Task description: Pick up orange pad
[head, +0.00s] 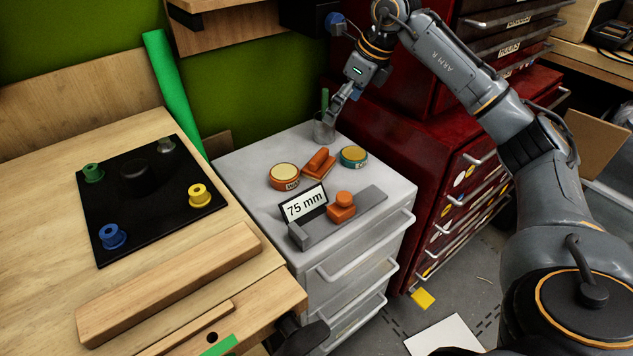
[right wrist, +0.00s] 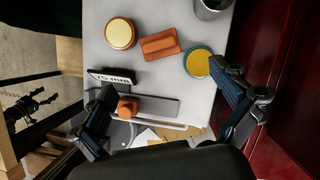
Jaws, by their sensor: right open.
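An orange pad (head: 319,163) with a raised ridge lies on the grey drawer cabinet top (head: 245,165), between two round tins. It also shows in the right wrist view (right wrist: 160,44), near the upper middle. My right gripper (head: 338,106) is above the back of the cabinet, by a grey metal cup (head: 323,131). In the right wrist view my right gripper (right wrist: 170,88) has its fingers wide apart with nothing held. The pad lies beyond the fingertips, apart from them.
In front are a "75 mm" sign (head: 304,204) and a grey bar (head: 371,201) with an orange slider (head: 342,207). A red tool chest (head: 440,150) stands close on the right.

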